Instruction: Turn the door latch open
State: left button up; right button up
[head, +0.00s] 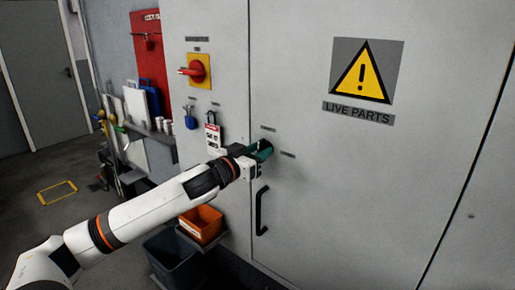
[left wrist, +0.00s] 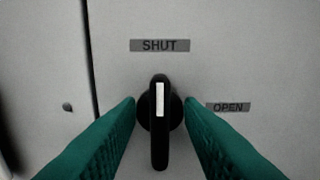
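The door latch (left wrist: 159,140) is a black knob with a white mark, in the left wrist view. Its handle stands upright, with the mark toward the SHUT label (left wrist: 160,45). The OPEN label (left wrist: 228,107) is to its right. My left gripper (left wrist: 161,108) has green fingers, one on each side of the latch. The fingers are spread, with the handle between them and gaps to it on both sides. In the head view the left gripper (head: 262,150) is at the cabinet door (head: 330,190) and hides the latch. My right gripper is not in view.
A black door handle (head: 262,211) is below the latch. A red rotary switch (head: 196,70) on a yellow plate and a hanging tag (head: 213,137) are to the left. An orange bin (head: 201,224) and a dark bin (head: 172,262) stand below my left arm.

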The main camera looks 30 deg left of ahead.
pick_arm(q)
grip_shut()
jog(key=shift+m, duration=0.5)
jog(key=m+p, duration=0.1)
jog(key=m, duration=0.2)
jog(key=shift+d+r+p, duration=0.1)
jog(key=shift+p, duration=0.2)
jog(key=shift+d+f+m+p, duration=0.15)
jog(key=shift+m+p, duration=0.55)
jog(key=shift+m, duration=1.6)
jog(key=shift+f+m+p, duration=0.1)
jog(key=shift+m+p, duration=0.55)
jog(key=shift+m, duration=1.65)
jog(key=shift+d+f+m+p, duration=0.15)
jog(key=shift+m+p, duration=0.55)
jog(key=shift+m, duration=1.9)
